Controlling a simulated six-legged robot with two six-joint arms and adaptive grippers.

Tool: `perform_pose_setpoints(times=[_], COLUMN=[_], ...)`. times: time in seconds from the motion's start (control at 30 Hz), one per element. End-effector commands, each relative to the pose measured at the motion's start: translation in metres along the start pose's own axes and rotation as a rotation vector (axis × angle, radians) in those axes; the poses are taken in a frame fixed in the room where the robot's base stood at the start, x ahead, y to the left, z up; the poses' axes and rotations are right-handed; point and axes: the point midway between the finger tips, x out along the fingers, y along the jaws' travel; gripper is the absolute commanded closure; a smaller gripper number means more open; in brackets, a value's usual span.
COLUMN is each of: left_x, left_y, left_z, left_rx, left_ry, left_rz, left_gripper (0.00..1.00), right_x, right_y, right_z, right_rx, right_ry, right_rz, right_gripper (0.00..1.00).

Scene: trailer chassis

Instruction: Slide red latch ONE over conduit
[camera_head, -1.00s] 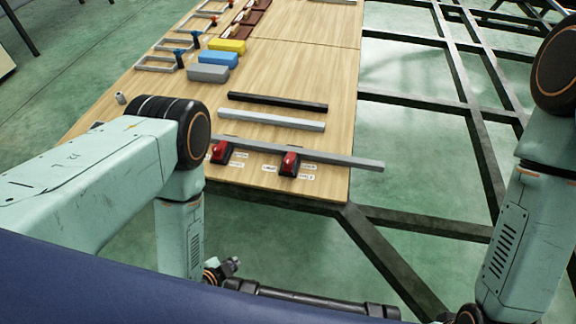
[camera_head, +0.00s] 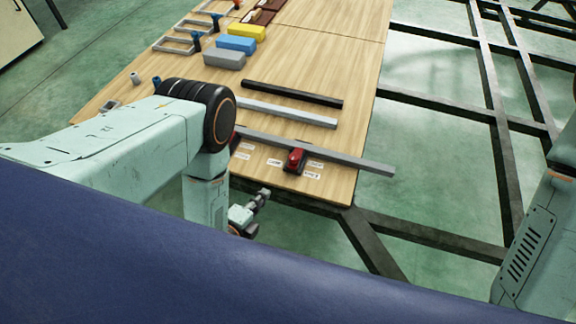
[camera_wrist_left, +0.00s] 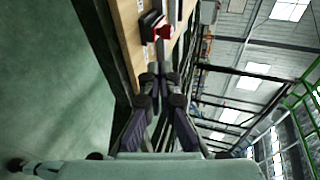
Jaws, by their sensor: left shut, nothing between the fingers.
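A red latch (camera_head: 295,158) on a dark base sits at the near end of the wooden table, against a long grey conduit bar (camera_head: 345,161). Small white labels lie beside it; I cannot read which latch is ONE. Another latch spot, further left by the labels, is hidden behind my left arm. My left gripper (camera_head: 262,194) is shut and empty, off the table's near edge, left of and below the visible latch. In the left wrist view, the shut fingertips (camera_wrist_left: 160,70) point toward a red latch (camera_wrist_left: 163,32), apart from it. My right gripper is out of view.
A second grey bar (camera_head: 288,112) and a black bar (camera_head: 292,94) lie further back. Yellow, blue and grey blocks (camera_head: 224,59) stand behind them at the left. Dark frame beams (camera_head: 425,233) run right of and below the table. The conduit's right end overhangs the table edge.

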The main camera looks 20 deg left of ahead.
Motion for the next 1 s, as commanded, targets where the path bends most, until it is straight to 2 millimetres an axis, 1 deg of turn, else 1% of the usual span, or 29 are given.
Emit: perform_pose_setpoints(times=[0.33,0.47,0.57,1.0], left_x=[0.001,0.009,0.024,0.107], left_y=[0.000,0.000,0.000,0.001], left_z=[-0.001,-0.001,-0.002,-0.002], left_rx=[0.010,0.010,0.011,0.010], left_ry=[0.000,0.000,0.000,0.000], left_rz=[0.001,-0.002,-0.004,-0.004], left_gripper=[1.00,1.00,1.00,1.00], right_x=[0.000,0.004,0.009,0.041], right_y=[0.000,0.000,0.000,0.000], right_z=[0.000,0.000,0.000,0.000], right_rx=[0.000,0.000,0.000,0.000], right_ry=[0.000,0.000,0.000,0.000], right_rz=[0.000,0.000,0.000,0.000], right_gripper=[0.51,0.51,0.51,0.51])
